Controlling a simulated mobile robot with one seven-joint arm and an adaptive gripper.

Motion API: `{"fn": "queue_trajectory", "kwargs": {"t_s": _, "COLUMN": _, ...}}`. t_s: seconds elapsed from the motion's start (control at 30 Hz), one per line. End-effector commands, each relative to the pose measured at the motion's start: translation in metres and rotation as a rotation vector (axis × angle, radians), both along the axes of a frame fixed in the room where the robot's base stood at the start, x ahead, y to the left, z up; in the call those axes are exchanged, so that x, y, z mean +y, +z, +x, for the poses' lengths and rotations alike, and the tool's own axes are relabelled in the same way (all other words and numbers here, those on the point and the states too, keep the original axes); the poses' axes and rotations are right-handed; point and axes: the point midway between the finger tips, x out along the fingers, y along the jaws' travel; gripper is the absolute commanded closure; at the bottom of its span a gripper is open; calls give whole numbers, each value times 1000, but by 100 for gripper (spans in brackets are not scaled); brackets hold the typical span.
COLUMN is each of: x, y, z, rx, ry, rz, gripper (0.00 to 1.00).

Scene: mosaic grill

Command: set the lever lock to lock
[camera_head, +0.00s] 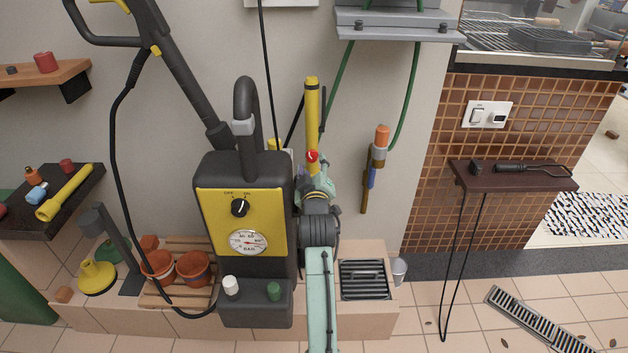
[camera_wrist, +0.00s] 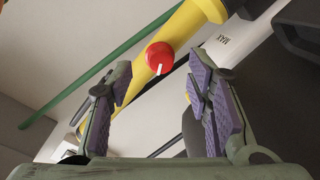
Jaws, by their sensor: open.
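A small round red knob (camera_wrist: 160,55) with a white pointer line sits on a yellow tube (camera_wrist: 183,32). It looks like the lever lock, but no lock label is readable. In the wrist view its white pointer points down. In the head view the red knob (camera_head: 312,156) is low on the upright yellow tube (camera_head: 312,100), just above my gripper (camera_head: 315,178). In the wrist view my gripper (camera_wrist: 161,72) is open, its purple pads on either side of the knob's line. The knob appears beyond the fingertips, and nothing is held. Contact cannot be told.
The black and yellow pressure washer (camera_head: 242,225) stands close left of my arm, with a black hose. A grey shelf (camera_head: 395,24) with green hose hangs above. A tool with an orange handle (camera_head: 381,140) hangs at right. A drain grate (camera_head: 364,280) lies below.

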Motion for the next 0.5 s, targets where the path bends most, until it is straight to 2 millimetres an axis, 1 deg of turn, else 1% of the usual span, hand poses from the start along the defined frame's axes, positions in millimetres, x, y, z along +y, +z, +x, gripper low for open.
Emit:
{"fn": "queue_trajectory", "kwargs": {"t_s": 0.03, "x": -1, "y": 0, "z": -13, "rx": -1, "ry": -1, "rz": 1, "gripper": 54}}
{"fn": "queue_trajectory", "kwargs": {"t_s": 0.2, "x": -2, "y": 2, "z": -49, "rx": 0, "ry": 0, "rz": 2, "gripper": 54}}
{"fn": "queue_trajectory", "kwargs": {"t_s": 0.33, "x": -3, "y": 4, "z": -71, "rx": 1, "ry": -1, "rz": 1, "gripper": 54}}
{"fn": "queue_trajectory", "kwargs": {"t_s": 0.5, "x": -3, "y": 6, "z": -85, "rx": 0, "ry": 0, "rz": 0, "gripper": 54}}
